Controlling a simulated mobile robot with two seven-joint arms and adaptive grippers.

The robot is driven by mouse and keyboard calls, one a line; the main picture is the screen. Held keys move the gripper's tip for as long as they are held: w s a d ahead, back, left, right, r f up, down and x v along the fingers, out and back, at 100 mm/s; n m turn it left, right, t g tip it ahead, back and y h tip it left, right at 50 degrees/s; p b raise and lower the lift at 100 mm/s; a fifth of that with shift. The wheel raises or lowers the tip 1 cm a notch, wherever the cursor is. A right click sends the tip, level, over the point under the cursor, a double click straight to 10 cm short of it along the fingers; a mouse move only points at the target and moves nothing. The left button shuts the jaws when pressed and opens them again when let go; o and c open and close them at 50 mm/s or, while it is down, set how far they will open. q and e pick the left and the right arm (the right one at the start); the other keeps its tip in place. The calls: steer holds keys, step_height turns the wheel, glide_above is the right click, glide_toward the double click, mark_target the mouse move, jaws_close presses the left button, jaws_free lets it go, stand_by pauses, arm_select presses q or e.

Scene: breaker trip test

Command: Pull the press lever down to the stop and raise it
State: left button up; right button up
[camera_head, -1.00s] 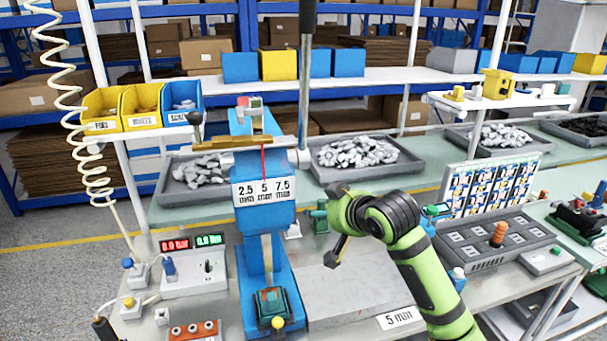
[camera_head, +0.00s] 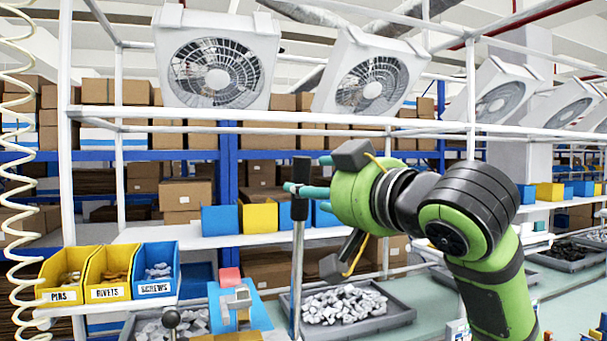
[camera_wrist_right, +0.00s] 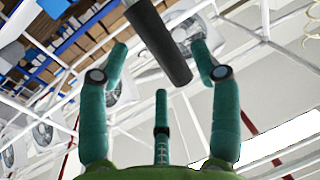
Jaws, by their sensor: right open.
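The press lever stands upright in the head view, a grey rod (camera_head: 297,265) with a black grip (camera_head: 301,170) on top. The top of the blue press (camera_head: 262,317) shows at the bottom edge; its lower body is out of view. My right gripper (camera_head: 302,189) is at the black grip, with teal fingers around its height. In the right wrist view the gripper (camera_wrist_right: 160,50) is open, and the black grip (camera_wrist_right: 158,42) lies between its spread fingers. I cannot tell whether a finger touches it. My left gripper is not in view.
Yellow and blue part bins (camera_head: 108,272) stand at the left. A grey tray of metal parts (camera_head: 370,325) lies behind the lever. A white rack with fans (camera_head: 218,62) rises behind. A coiled cable (camera_head: 15,150) hangs at the far left.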

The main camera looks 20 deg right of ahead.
mark_target(309, 183)
steer(key=p+x, duration=0.1)
steer(key=x, duration=0.2)
steer(key=shift+w+r+p, duration=0.15)
steer(key=shift+w+p, duration=0.1)
steer(key=shift+p, duration=0.1)
steer(key=shift+w+a+f, duration=0.2)
steer(key=shift+w, duration=0.3)
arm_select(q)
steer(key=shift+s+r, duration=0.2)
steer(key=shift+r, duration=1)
arm_select(e)
steer(key=shift+s, duration=0.15)
